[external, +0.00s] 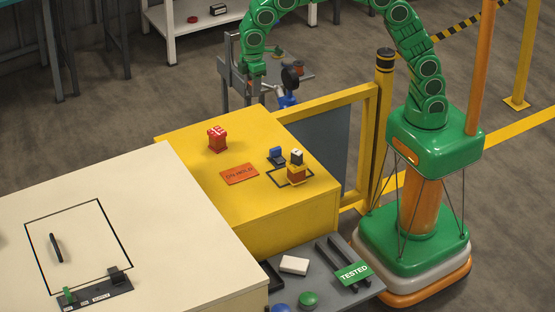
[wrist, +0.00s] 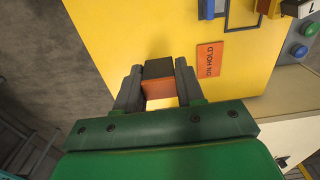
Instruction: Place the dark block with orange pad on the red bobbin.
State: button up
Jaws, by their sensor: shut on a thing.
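My gripper (wrist: 158,68) is shut on the dark block with orange pad (wrist: 158,69). In the wrist view the block's dark part is farther up and its orange face is nearer my palm. In the external view my arm curves down behind the table, and the fingers and block are not clear there. The block is apart from the bobbin.
On the yellow table (external: 180,150) are an orange ON HOLD label (external: 240,174), a blue piece (external: 277,155) and an orange piece (external: 297,174) with a white-and-dark top, at an outlined square. A cream table (external: 170,220) adjoins. A grey TESTED tray (external: 350,292) is at the front right.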

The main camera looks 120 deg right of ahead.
jog(key=w+d+f, duration=0.2)
jog(key=w+f, duration=0.1)
jog(key=w, duration=0.4)
send_near(217, 131)
jog(key=shift+s+a+f, duration=0.3)
jog(key=shift+s+f, duration=0.35)
jog(key=shift+s, duration=0.15)
jog(key=shift+w+d+f, duration=0.2)
jog(key=shift+w+f, duration=0.6)
jog(key=shift+f, duration=1.75)
jog(key=shift+f, duration=0.1)
jog(key=o, duration=1)
jog(key=shift+o, duration=0.2)
